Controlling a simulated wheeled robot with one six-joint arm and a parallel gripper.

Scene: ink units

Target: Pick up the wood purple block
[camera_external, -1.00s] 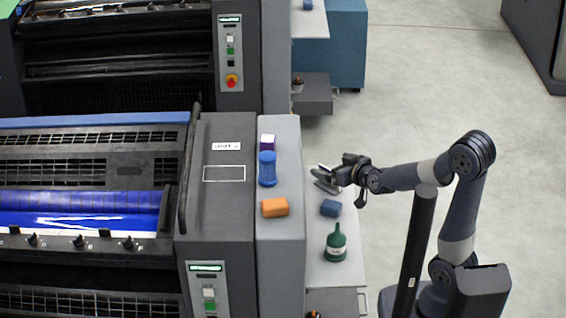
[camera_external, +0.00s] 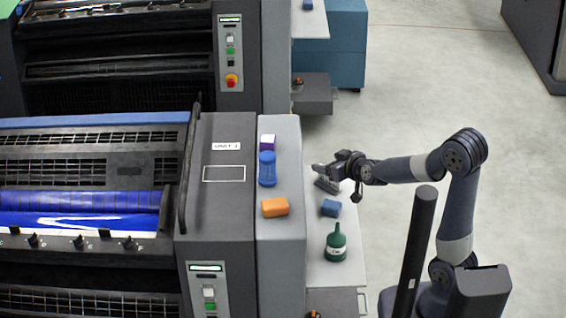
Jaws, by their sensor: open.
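A small block with a purple side and a pale top (camera_external: 267,142) sits on the light grey ledge of the press unit, behind a blue bottle-like container (camera_external: 267,170) that stands close in front of it. My gripper (camera_external: 322,176) is open and empty, pointing left over the side shelf, to the right of the ledge. It is apart from the block, to its right and nearer the camera.
A blue block (camera_external: 330,208) and a green bottle (camera_external: 336,243) are on the lower white shelf (camera_external: 350,270). The floor (camera_external: 430,90) behind my arm is clear.

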